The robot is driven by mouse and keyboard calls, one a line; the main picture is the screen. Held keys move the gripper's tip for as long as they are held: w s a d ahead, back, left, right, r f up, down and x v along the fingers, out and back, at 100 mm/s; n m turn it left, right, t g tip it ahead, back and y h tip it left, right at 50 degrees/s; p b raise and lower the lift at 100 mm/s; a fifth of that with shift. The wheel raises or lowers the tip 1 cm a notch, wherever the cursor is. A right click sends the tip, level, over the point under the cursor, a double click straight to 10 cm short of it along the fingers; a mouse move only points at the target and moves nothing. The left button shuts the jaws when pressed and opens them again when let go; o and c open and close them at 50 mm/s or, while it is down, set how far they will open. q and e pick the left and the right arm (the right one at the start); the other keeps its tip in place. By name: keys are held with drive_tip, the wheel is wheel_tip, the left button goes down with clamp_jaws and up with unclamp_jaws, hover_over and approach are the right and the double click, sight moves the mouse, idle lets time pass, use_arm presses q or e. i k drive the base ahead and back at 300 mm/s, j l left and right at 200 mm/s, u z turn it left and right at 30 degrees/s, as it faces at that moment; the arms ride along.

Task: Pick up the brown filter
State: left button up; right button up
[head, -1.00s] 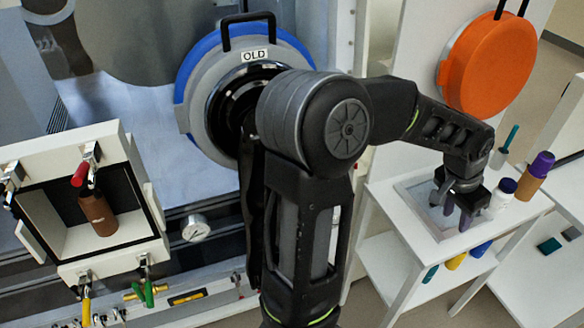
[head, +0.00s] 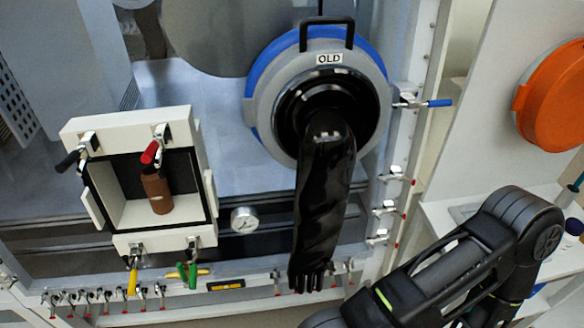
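The brown filter (head: 157,192) is a brown cylinder standing slightly tilted inside an open white box (head: 128,122) at the left of the head view. The box is a square chamber with a dark inner rim on the front of the glovebox. A red clamp handle (head: 150,152) hangs just above the filter's top. One arm of mine (head: 470,265) crosses the lower right, far from the filter, and its gripper is out of view. My other gripper is not in view either. Nothing of mine touches the filter.
A black glove (head: 325,200) hangs from the round port marked OLD (head: 329,58). An orange round cover (head: 553,98) hangs at the right, above a white table (head: 440,215).

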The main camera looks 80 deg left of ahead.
sight(158, 191)
drive_tip(key=i+l, duration=0.55)
drive_tip(key=u, duration=4.05)
drive_tip(key=z, duration=1.65)
drive_tip(key=k+j, duration=0.6)
